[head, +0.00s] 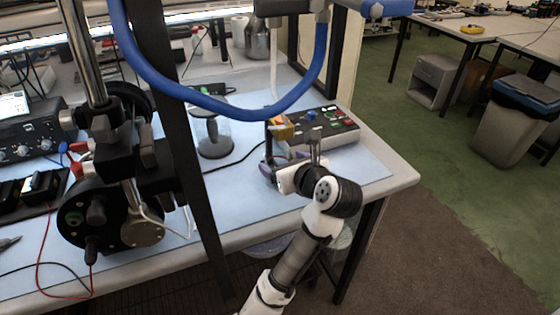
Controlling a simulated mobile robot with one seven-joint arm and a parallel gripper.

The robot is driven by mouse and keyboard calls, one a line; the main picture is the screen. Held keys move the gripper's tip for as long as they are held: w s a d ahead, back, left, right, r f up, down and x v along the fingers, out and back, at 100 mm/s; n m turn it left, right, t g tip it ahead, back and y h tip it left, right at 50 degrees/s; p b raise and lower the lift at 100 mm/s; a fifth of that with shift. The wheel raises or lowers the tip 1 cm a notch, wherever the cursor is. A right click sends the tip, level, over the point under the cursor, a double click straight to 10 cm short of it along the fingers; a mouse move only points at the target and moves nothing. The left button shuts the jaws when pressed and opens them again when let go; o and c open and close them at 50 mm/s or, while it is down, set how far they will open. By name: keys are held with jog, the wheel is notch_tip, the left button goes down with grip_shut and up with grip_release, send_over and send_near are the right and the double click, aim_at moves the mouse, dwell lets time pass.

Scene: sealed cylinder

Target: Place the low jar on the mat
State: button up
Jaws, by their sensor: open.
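A clear, round jar with a dark base (212,138) stands upright on the bench, left of my gripper. I cannot tell whether it is the low jar. A pale blue mat (362,166) covers much of the bench top. My gripper (270,152) is at the end of my white and black arm, over the mat's front part. It is small in this view and partly hidden by my wrist. It is open. A small orange and yellow thing (282,128) shows just behind it; I cannot tell whether they touch.
A control box with coloured buttons (325,128) lies behind my wrist. A black stand with a round motor-like part (110,210) and a dark upright post (183,150) fill the left. A blue hose (215,108) hangs across the top. A grey bin (512,125) stands on the floor at right.

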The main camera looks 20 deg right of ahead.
jog(key=a+p+v, duration=0.1)
jog(key=v, duration=0.8)
jog(key=shift+d, duration=0.5)
jog(key=shift+s, duration=0.1)
